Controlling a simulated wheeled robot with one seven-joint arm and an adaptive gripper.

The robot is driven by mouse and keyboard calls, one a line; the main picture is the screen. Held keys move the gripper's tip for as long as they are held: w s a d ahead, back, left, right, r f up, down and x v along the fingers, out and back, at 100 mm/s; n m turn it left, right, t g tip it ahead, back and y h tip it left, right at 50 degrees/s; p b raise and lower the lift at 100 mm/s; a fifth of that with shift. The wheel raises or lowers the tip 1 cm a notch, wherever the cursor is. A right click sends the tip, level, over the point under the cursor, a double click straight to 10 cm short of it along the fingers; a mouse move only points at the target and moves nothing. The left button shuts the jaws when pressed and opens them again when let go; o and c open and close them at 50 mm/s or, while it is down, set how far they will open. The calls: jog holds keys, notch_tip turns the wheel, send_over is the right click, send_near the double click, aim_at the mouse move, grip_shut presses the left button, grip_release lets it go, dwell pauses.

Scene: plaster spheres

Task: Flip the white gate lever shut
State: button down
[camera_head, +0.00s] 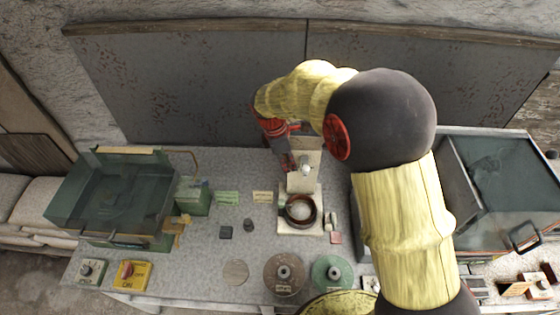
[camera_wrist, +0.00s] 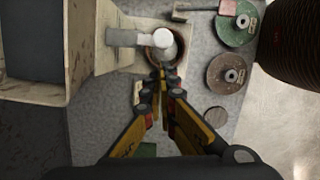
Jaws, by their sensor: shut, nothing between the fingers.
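The white gate lever (camera_wrist: 125,38) shows in the wrist view as a pale bar with a rounded white knob (camera_wrist: 163,38) at its end. In the head view the knob (camera_head: 305,169) shows at the front of an upright cream dispenser block (camera_head: 301,186). A round brown cup (camera_head: 300,222) with a whitish content stands below it. My gripper (camera_wrist: 161,76) has its fingers together and empty, its tips just below the knob in the wrist picture. I cannot tell whether they touch it. In the head view my gripper (camera_head: 289,163) is beside the block's upper left, partly hidden.
Brown (camera_head: 284,274) and green (camera_head: 333,272) discs lie at the front of the bench. A green glass-lidded box (camera_head: 110,200) stands at left, a dark glass case (camera_head: 500,190) at right. A wall panel (camera_head: 190,90) closes the back. Bench left of the block is fairly open.

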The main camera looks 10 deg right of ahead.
jog(key=shift+d+f, duration=0.1)
jog(key=shift+d, duration=0.3)
jog(key=shift+s+d+n+p, duration=0.45)
jog(key=shift+s+n, duration=0.05)
jog(key=shift+n, duration=0.5)
jog(key=d+n+p, duration=0.1)
jog(key=n+p, duration=0.2)
jog(key=s+d+n+t+p, duration=0.1)
jog(key=d+n+p, duration=0.1)
jog(key=n, duration=0.1)
jog(key=d+n+t+y+p, duration=0.1)
jog(key=d+n+p, duration=0.1)
jog(key=n+p, duration=0.1)
jog(key=shift+s+d+p, duration=0.2)
jog(key=shift+s+p, duration=0.15)
jog(key=shift+s, duration=0.05)
jog(key=shift+d, duration=0.15)
dwell(0.4)
